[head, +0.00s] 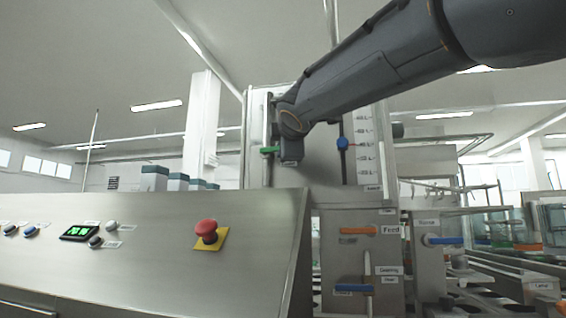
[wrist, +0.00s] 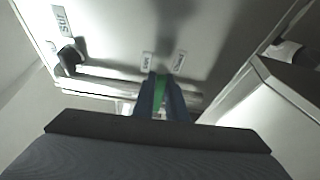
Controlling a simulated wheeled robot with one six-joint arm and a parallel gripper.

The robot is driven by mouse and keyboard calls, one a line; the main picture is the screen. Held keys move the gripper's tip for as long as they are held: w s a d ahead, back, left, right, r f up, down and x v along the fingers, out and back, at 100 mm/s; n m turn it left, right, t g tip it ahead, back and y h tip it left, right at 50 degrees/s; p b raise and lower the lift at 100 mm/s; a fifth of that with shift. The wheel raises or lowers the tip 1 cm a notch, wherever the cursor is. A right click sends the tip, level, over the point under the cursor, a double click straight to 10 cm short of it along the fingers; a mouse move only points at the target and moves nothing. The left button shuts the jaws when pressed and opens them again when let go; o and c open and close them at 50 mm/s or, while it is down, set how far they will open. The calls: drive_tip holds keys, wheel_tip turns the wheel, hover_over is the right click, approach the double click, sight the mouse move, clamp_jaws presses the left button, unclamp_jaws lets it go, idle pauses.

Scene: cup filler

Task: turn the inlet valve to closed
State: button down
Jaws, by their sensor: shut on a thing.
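A green valve handle (head: 268,150) sticks out to the left of my gripper (head: 289,152) on the upright panel in the head view. I take it for the inlet valve; I cannot read a name on it. In the wrist view my gripper (wrist: 161,98) is shut on the green handle (wrist: 160,84), which shows as a green strip between the two fingers. Two small labels (wrist: 147,60) sit on the panel just beyond the fingertips; the text is too small to read surely. My wrist hides part of the handle in the head view.
A blue slider (head: 343,143) sits on a scale right of my gripper. Below are an orange handle (head: 358,231) marked Feed and blue handles (head: 445,240). A steel console with a red emergency button (head: 207,231) stands front left. A dark knob (wrist: 70,57) shows in the wrist view.

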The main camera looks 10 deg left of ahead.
drive_tip(key=shift+f+m+b, duration=0.25)
drive_tip(key=shift+m+b, duration=0.05)
drive_tip(key=shift+b, duration=0.55)
drive_tip(key=c, duration=1.8)
unclamp_jaws()
drive_tip(key=v, duration=0.7)
drive_tip(key=shift+s+b, duration=0.4)
drive_tip(key=shift+b, duration=0.05)
